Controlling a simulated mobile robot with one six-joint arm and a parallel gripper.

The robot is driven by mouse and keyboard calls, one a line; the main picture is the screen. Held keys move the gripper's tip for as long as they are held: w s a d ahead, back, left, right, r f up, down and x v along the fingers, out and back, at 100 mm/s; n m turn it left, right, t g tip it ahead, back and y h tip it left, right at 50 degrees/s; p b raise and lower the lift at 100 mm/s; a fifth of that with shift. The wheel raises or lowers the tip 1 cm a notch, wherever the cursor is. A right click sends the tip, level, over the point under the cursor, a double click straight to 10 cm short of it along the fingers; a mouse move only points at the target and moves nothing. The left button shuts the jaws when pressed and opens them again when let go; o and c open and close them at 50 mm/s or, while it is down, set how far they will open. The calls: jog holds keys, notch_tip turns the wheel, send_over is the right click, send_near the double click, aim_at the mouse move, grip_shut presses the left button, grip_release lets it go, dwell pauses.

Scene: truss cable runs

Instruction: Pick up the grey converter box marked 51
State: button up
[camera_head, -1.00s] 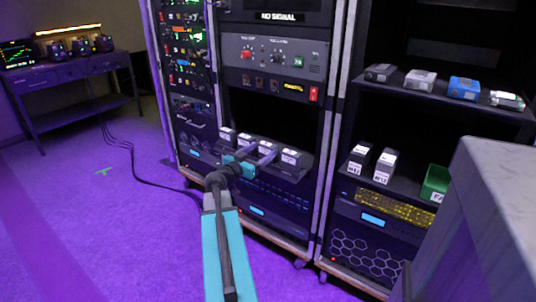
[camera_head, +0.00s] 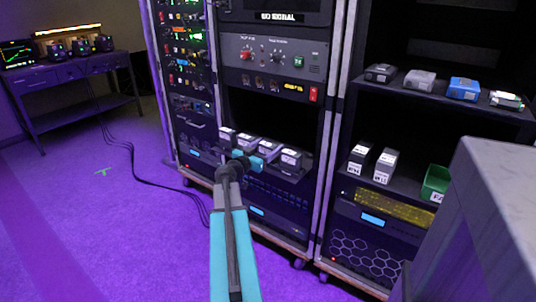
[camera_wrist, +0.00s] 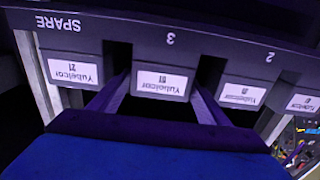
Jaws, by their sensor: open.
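Several grey converter boxes with white labels stand in a row on a shelf of the middle rack. In the wrist view, upside down, one box (camera_wrist: 162,80) sits between my fingers. Its number is small and looks like 51. It appears to be the third box from the left (camera_head: 268,148) in the head view. My gripper (camera_wrist: 160,92) is open, with one finger on each side of this box's front; contact cannot be told. In the head view my gripper (camera_head: 262,156) is at the shelf, and its fingers are partly hidden among the boxes.
Neighbouring grey boxes (camera_wrist: 74,68) (camera_wrist: 243,91) stand close on both sides, with narrow dark gaps. The shelf edge bears the marks SPARE, 3 and 2. The right rack (camera_head: 340,130) holds more boxes and a green one (camera_head: 435,183). A grey block (camera_head: 490,210) stands at right.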

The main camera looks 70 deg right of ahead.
dwell(0.4)
jog(key=c, duration=1)
jog(key=shift+r, duration=0.1)
jog(key=shift+c, duration=0.2)
jog(key=shift+r+p, duration=0.55)
jog(key=shift+r, duration=4.4)
